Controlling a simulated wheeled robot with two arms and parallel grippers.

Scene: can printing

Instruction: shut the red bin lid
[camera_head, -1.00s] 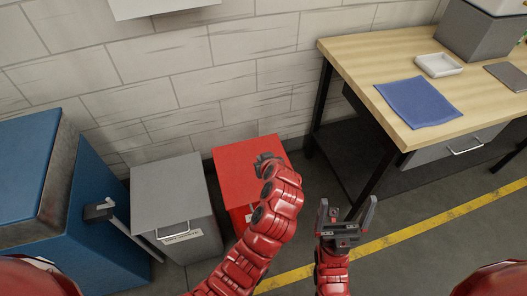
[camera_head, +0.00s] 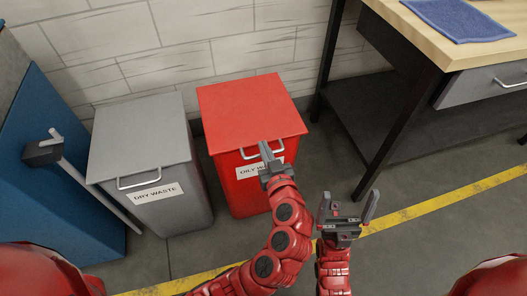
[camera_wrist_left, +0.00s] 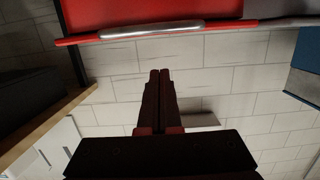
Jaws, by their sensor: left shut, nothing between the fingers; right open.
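The red bin (camera_head: 236,186) stands on the floor by the wall, with a partly covered "OILY WASTE" label on its front. Its red lid (camera_head: 250,105) lies flat over the bin top, with no gap that I can see. A metal handle (camera_head: 246,154) is at the lid's front edge; the lid handle also shows at the top of the left wrist view (camera_wrist_left: 150,30). My left gripper (camera_head: 267,152) is shut and empty, in front of the bin by the handle; I cannot tell whether it touches. My right gripper (camera_head: 345,212) is open and empty, right of the bin.
A grey "DRY WASTE" bin (camera_head: 144,135) stands left of the red bin. A blue cabinet (camera_head: 60,190) is further left. A workbench (camera_head: 470,50) with a blue cloth (camera_head: 458,18) is at the right. A yellow line (camera_head: 440,200) crosses the open floor.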

